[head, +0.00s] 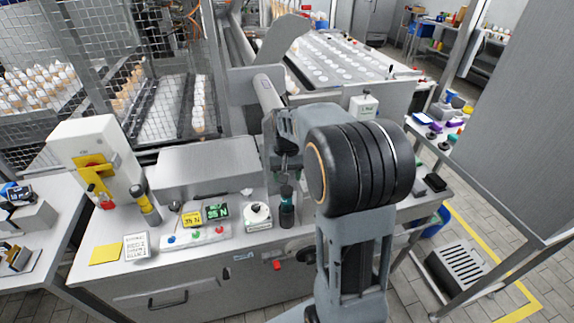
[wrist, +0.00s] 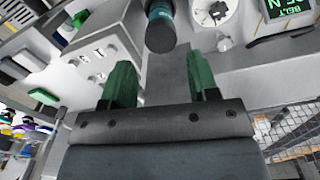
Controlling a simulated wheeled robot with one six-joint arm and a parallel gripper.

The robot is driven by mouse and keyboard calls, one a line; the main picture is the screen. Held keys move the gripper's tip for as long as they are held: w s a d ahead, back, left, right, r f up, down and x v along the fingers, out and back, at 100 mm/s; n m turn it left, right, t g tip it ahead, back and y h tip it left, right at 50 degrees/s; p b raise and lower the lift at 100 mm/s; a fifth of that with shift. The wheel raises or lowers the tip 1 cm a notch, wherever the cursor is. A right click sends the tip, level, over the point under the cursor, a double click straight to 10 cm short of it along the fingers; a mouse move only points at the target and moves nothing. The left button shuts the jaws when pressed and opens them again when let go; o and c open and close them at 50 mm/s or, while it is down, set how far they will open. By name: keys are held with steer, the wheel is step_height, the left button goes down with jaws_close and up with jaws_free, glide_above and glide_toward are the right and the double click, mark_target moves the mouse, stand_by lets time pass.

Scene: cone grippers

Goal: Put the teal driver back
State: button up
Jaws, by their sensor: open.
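The teal driver (head: 287,211) stands upright on the grey bench, just right of a round white dial unit, with a dark upper end. In the wrist view the driver (wrist: 160,30) shows at the top centre, its dark end towards me, beyond the fingertips. My gripper (head: 286,168) is above the driver in the head view, partly hidden by my own arm. In the wrist view my gripper (wrist: 161,78) has its two green fingers wide apart with nothing between them. The driver's lower end and what it stands on are not clear.
A white block with holes (wrist: 103,62) is beside the driver in the wrist view. The dial unit (head: 258,216), a button panel with displays (head: 197,236) and a yellow-black tool (head: 145,206) stand to the left. A grey box (head: 205,168) is behind. Dark blocks (head: 435,183) lie right.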

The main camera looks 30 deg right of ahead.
steer(key=s+a+r+n+t, duration=0.2)
steer(key=s+a+r, duration=0.45)
steer(key=s, duration=0.25)
steer(key=s+a+f+n+t, duration=0.1)
steer(key=s+a+n+t, duration=0.1)
steer(key=s, duration=0.4)
steer(key=shift+s+a+f, duration=0.3)
steer(key=shift+s+a, duration=0.05)
stand_by(0.7)
